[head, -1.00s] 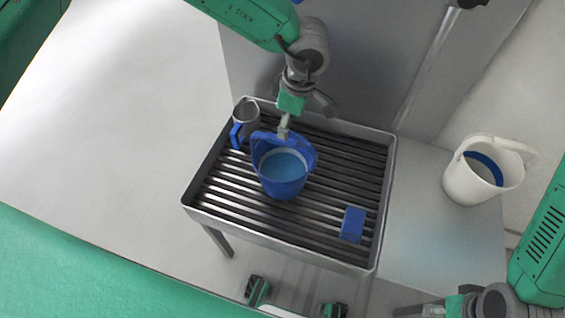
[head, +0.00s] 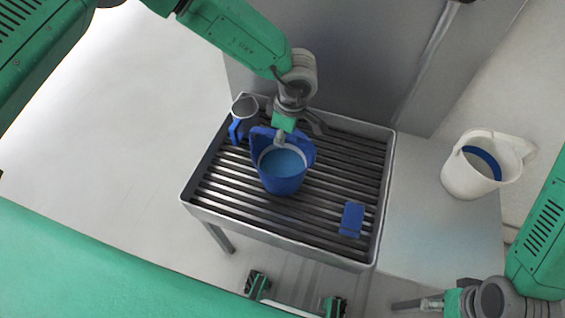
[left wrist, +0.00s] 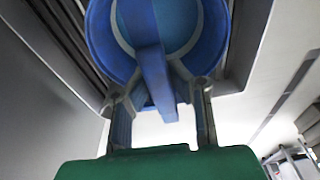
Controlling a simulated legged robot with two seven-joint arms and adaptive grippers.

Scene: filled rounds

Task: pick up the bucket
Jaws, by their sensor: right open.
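A blue bucket (head: 282,184) with pale blue contents and a light inner ring stands upright on a slatted metal stand (head: 215,205). Its blue handle is raised towards the back. My left gripper (head: 280,138) is at the handle, above the far rim. In the left wrist view, the handle (left wrist: 153,75) of the bucket (left wrist: 100,35) passes between the two separated fingers of my left gripper (left wrist: 161,105), with gaps on both sides. My right gripper (head: 418,303) is at the lower right, open and empty, away from the bucket.
A grey jug with a blue handle (head: 243,108) stands close left of the bucket. A blue block (head: 352,218) lies on the slats at the right. A white bucket (head: 468,178) stands right of the stand. A grey panel (head: 350,60) rises behind.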

